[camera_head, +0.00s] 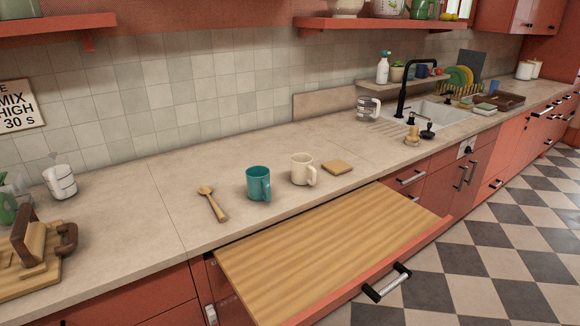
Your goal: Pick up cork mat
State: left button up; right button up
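A small, square, tan mat (337,167), which looks like the cork mat, lies flat on the beige countertop (240,160). It is just right of a cream mug (302,169) and close to the counter's front edge. Nothing rests on it, and no gripper is near it. Neither of my grippers shows in the head view.
A teal mug (258,183) and a wooden spoon (213,204) are left of the cream mug. A wooden pull-out board (330,245) juts out below the counter. The sink (432,113) with its black tap (402,90) is further right. The counter behind the mugs is clear.

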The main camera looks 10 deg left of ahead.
aim_at(336, 167)
jog(key=u, duration=0.35)
jog(key=i+l+u, duration=0.1)
jog(key=l+u, duration=0.25)
jog(key=i+l+u, duration=0.1)
jog(key=l+u, duration=0.55)
jog(key=i+j, duration=0.05)
jog(key=j, duration=0.05)
